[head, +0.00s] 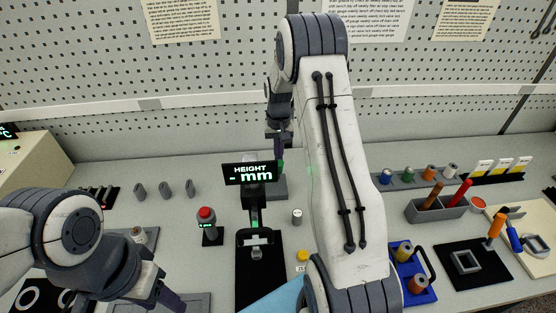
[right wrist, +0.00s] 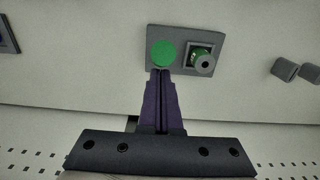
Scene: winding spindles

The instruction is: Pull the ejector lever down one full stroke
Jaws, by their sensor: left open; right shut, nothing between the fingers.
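Beside the knob, a square recess holds a green and grey spool-like part (right wrist: 203,63). The block also shows in the head view (head: 277,191), partly behind the display. My right gripper (right wrist: 161,72) is shut and empty. Its purple fingertips overlap the knob's lower edge in the picture; contact cannot be told. In the head view the right gripper (head: 279,158) is partly hidden. My left gripper (head: 170,302) is low at the left, cut off by the frame.
A display reading HEIGHT mm (head: 250,174) stands in front of the block. A red-button unit (head: 206,225) is to its left, with grey pegs (head: 164,188) behind. A blue rack (head: 416,282) and a grey holder (head: 437,211) stand at the right. The pegboard closes the back.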

